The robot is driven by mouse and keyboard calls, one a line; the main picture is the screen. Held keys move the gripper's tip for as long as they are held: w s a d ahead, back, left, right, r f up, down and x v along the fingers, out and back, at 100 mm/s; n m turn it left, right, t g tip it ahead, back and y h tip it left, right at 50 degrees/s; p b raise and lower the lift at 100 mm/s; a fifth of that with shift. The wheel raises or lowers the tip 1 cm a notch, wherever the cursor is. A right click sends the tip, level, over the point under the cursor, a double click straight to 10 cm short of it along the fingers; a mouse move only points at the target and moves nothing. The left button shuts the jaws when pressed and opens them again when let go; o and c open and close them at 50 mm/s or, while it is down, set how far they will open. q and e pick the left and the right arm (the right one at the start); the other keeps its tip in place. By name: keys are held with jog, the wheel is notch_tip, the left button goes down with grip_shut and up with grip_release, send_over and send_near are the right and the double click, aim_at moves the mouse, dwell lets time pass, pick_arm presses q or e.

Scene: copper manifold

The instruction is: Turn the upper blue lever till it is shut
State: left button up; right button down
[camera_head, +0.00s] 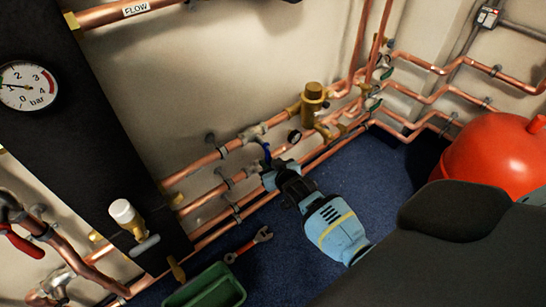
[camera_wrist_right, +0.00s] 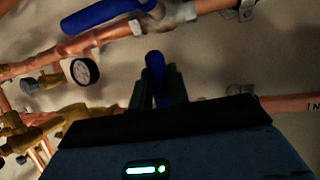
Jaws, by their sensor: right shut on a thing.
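The upper blue lever (camera_head: 266,152) hangs down from its valve (camera_head: 253,132) on the upper copper pipe, across the pipe's line. My right gripper (camera_head: 271,172) is shut on it. In the right wrist view, which seems upside down, the same blue lever (camera_wrist_right: 155,68) stands between the two dark fingers of my right gripper (camera_wrist_right: 158,88), its end showing past them. Another blue lever (camera_wrist_right: 100,14) lies nearly along its pipe at the top of that view. My gripper hides it in the head view. My left gripper is out of view.
A small gauge (camera_head: 294,136) and a brass fitting (camera_head: 313,95) sit right of the lever. A red wrench (camera_head: 249,244) and green bin (camera_head: 207,290) are on the blue floor. A red tank (camera_head: 490,155) stands at the right. A white-capped valve (camera_head: 123,211) is at the left.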

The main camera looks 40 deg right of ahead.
jog(key=shift+a, duration=0.3)
jog(key=c, duration=1.4)
grip_release()
jog(key=shift+a, duration=0.1)
jog(key=shift+o, duration=0.2)
jog(key=shift+s+r+p, duration=0.1)
jog(key=shift+s+p, duration=0.05)
jog(key=shift+p, duration=0.15)
jog(key=p+v, duration=0.2)
jog(key=v, duration=0.5)
jog(key=shift+s+p, duration=0.25)
jog(key=shift+p, duration=0.15)
